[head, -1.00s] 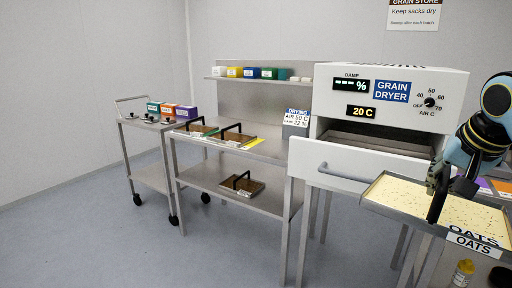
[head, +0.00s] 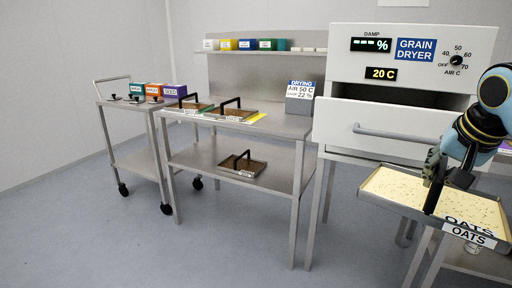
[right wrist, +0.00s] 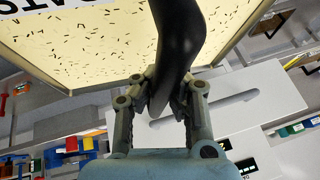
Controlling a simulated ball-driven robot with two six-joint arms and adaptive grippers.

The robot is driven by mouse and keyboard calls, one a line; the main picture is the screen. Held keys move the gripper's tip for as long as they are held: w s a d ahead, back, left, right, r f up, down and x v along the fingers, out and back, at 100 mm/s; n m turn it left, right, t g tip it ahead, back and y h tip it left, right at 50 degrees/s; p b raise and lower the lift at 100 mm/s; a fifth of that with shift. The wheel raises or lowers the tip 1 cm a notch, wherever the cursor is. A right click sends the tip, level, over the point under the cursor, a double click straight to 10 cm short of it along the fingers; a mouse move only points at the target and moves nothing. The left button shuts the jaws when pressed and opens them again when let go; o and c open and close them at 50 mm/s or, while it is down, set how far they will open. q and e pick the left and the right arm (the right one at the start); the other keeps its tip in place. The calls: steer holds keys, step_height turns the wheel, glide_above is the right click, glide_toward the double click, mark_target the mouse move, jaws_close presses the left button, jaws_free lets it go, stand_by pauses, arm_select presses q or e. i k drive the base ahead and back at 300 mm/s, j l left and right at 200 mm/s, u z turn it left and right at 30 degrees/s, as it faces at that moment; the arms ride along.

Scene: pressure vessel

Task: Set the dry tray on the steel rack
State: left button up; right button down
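The oats tray (head: 415,193), shallow and metal with pale, dark-flecked contents and an OATS label, is at the right of the head view, in front of the grain dryer. My right gripper (head: 436,190) is shut on the tray's dark handle; the right wrist view shows the fingers (right wrist: 163,100) on both sides of the handle (right wrist: 178,45). The tray looks roughly level. The steel rack (head: 233,171) stands at centre left; two brown trays (head: 230,111) with black handles sit on its upper shelf and another (head: 243,168) on its lower shelf. My left gripper is not in view.
The grain dryer (head: 405,60) has its white drawer front (head: 340,122) pulled out, between the oats tray and the rack. A trolley (head: 130,125) with coloured boxes stands left of the rack. The lower shelf has bare room beside its tray.

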mark_target(287, 121)
steer(key=i+j+z, duration=0.1)
steer(key=j, duration=0.25)
steer(key=i+j, duration=0.25)
steer(key=i+j+z, duration=0.15)
steer(key=j, duration=0.35)
steer(key=i+j, duration=0.15)
steer(key=j, duration=0.2)
steer(key=i+j+z, duration=0.15)
steer(key=j, duration=0.25)
steer(key=i+j, duration=0.15)
steer(key=j, duration=0.25)
steer(key=i+j+z, duration=0.5)
steer(key=i+j, duration=0.45)
steer(key=j, duration=0.15)
steer(key=i+j+z, duration=0.2)
steer(key=i+j, duration=0.15)
steer(key=i+j+z, duration=0.15)
steer(key=i+j, duration=0.2)
steer(key=i+j+z, duration=0.2)
steer(key=i+j, duration=0.15)
steer(key=j, duration=0.2)
steer(key=i+j+z, duration=0.2)
steer(key=j, duration=0.3)
steer(key=i, duration=0.1)
